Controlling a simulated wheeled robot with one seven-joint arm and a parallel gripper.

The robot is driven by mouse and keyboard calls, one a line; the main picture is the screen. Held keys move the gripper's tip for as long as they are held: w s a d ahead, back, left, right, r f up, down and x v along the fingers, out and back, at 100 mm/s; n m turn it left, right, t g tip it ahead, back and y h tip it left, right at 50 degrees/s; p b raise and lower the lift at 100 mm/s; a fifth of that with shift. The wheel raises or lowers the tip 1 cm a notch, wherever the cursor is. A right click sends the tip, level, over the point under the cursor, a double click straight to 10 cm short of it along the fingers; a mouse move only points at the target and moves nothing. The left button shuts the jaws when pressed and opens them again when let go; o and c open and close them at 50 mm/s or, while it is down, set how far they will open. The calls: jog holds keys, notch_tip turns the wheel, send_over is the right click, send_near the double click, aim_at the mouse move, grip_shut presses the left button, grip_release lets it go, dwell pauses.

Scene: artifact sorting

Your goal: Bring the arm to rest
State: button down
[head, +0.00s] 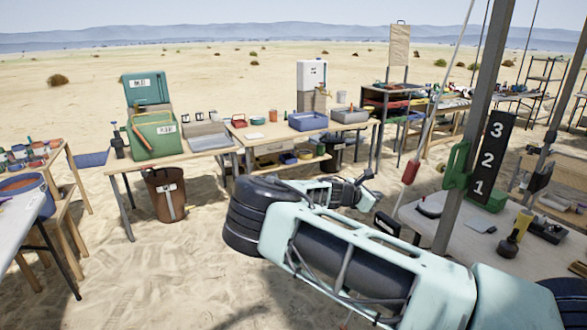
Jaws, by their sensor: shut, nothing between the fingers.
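My arm reaches in from the lower right and bends at a dark elbow at the picture's middle. Its far end, with my gripper (368,176), shows small beyond the upper arm, in front of the work tables. The fingers are shut and empty, and apart from any object as far as I can see. The upper arm hides part of the wrist and the sand below.
Another holds a blue tray (307,121). A brown bucket (166,196) stands on sand. At right, a pole and a black numbered board (492,158) rise close to my arm.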

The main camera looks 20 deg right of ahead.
jog(key=s+a+f+m+g+y, duration=0.2)
jog(key=s+a+f+m+y, duration=0.3)
jog(key=s+a, duration=0.3)
jog(key=s+a+r+m+y, duration=0.1)
jog(key=s+a+y, duration=0.15)
jog(key=a, duration=0.35)
jog(key=s+a+m+g+y, duration=0.1)
jog(key=s+a, duration=0.2)
jog(key=a, duration=0.2)
jog(key=s+a+r+m+y, duration=0.1)
jog(key=s+a+y, duration=0.1)
jog(key=a, duration=0.4)
jog(key=s+a+r+m+y, duration=0.1)
jog(key=s+a+r+y, duration=0.2)
jog(key=s+a+r, duration=0.95)
jog(key=s, duration=0.4)
jog(key=s+a+r+t, duration=0.1)
jog(key=s+a+r, duration=0.1)
jog(key=s, duration=0.4)
jog(key=shift+s+a+r+m+y, duration=0.35)
jog(key=shift+s+a+y, duration=0.1)
jog(key=shift+a, duration=0.4)
jog(key=shift+w, duration=0.1)
